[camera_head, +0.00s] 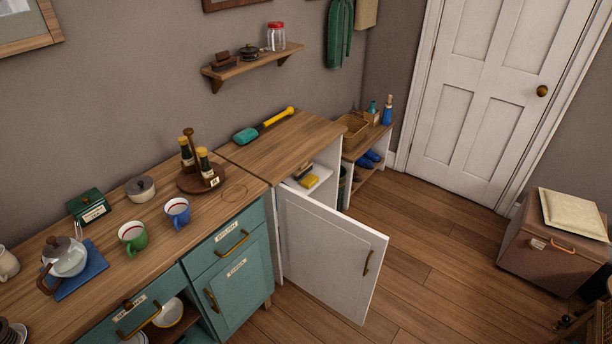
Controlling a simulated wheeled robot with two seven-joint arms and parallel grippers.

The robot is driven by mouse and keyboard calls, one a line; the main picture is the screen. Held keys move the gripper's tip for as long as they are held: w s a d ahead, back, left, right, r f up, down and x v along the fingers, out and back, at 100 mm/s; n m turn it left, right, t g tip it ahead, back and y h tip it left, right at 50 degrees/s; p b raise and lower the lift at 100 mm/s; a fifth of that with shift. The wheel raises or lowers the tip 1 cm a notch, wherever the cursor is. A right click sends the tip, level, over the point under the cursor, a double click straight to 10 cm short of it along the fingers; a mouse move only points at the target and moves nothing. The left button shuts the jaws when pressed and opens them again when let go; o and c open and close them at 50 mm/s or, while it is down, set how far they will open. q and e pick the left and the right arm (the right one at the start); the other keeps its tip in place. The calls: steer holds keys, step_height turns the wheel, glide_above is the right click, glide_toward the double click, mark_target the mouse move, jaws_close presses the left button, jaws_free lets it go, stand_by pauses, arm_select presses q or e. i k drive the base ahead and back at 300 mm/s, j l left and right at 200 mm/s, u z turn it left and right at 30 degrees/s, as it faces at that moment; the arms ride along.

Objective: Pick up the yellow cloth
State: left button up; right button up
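A small yellow item (309,181), which looks like the folded yellow cloth, lies on a white shelf inside the open white cabinet (329,258). It is too small for me to be sure that it is cloth. A brown and dark item (301,170) lies just behind it, close to or touching it. The cabinet door stands swung out towards the front and hides the lower inside of the cabinet. Neither of my grippers shows clearly in this view.
A teal-and-yellow brush (264,126) lies on the wooden cabinet top. Mugs, a glass teapot (66,258) and bottles stand on the teal counter at left. A brown chest (553,247) stands at right. Wooden floor (440,255) is clear between door and chest.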

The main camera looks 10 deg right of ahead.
mark_target(311, 180)
steer(key=i+l+u, duration=0.55)
steer(key=i+l, duration=0.25)
steer(key=l+u, duration=0.3)
steer(key=l, duration=0.5)
steer(key=l+u, duration=0.35)
steer(key=l, duration=0.45)
steer(key=k+l+u, duration=0.1)
steer(key=l+u, duration=0.2)
steer(key=l, duration=0.45)
steer(key=l+u, duration=0.35)
steer(key=l, duration=0.55)
steer(key=k+l+u, duration=0.1)
steer(key=l+u, duration=0.25)
steer(key=l, duration=0.55)
